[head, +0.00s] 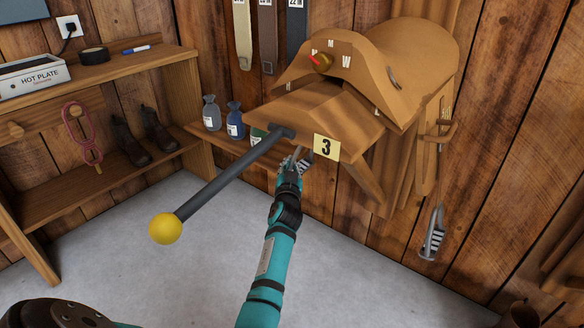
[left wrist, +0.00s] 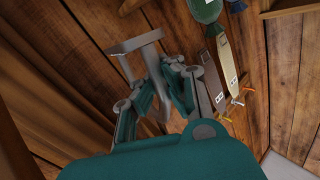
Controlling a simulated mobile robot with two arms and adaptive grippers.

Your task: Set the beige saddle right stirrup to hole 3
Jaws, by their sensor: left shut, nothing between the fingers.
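The beige saddle (head: 415,55) sits on a wall rack at the right, with a red pointer (head: 321,63) among letters on its front. One grey stirrup (head: 433,238) hangs low on its right side in the picture, below a strap (head: 437,130). My left gripper (head: 291,162) is shut and empty under the saddle's near left flap. A grey metal stirrup (head: 305,160) shows right beside its fingertips, partly hidden. In the left wrist view, a grey metal frame (left wrist: 135,46) lies just past my left gripper (left wrist: 165,65). The strap holes are too small to read. My right gripper is out of view.
A grey lever with a yellow ball (head: 165,228) juts toward me, left of my arm. A tag marked 3 (head: 327,148) is at the saddle rack. Bottles (head: 211,113) stand on a low shelf behind. A wooden shelf unit (head: 110,190) fills the left; the floor between is clear.

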